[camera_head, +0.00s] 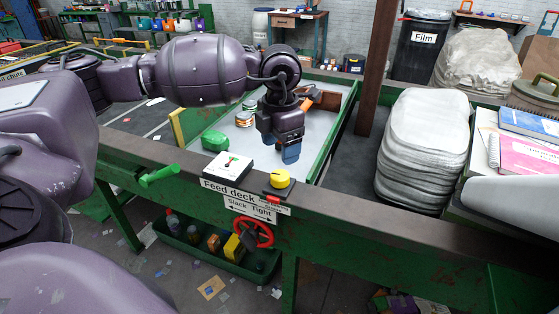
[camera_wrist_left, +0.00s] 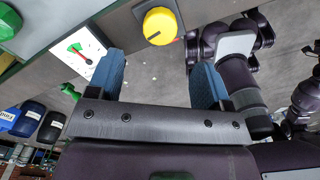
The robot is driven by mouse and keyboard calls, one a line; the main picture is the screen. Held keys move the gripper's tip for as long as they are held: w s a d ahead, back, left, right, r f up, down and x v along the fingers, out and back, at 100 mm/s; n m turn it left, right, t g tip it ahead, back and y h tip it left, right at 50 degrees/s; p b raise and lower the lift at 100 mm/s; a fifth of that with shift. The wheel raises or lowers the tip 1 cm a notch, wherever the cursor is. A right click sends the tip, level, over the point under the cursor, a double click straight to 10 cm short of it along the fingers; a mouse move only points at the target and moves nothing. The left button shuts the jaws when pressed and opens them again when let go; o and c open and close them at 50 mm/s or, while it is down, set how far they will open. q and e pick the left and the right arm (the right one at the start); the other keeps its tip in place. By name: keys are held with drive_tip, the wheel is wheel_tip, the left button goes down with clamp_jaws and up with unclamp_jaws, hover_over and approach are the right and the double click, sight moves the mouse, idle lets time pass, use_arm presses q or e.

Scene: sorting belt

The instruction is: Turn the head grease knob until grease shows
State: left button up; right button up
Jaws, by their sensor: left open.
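A round yellow knob (camera_head: 280,178) sits on the front beam of the green frame, with a red mark by its edge. It also shows in the left wrist view (camera_wrist_left: 160,26), with a dark pointer line. The small print by it is too small to read. Beside it is a white gauge plate (camera_head: 228,166) with a needle and red and green marks. No grease is visible. My left gripper (camera_head: 290,152) points down just behind the knob, apart from it. Its blue fingers (camera_wrist_left: 158,82) are open and empty. My right gripper is not in view.
A red handwheel (camera_head: 252,232) hangs under the "Feed deck, Slack Tight" signs. A green handle (camera_head: 160,177) juts from the beam at left. Stacked pale sacks (camera_head: 424,145) stand right of the deck.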

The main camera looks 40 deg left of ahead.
use_arm(q)
drive_tip(key=shift+r, duration=1.55)
drive_tip(key=shift+d, duration=0.1)
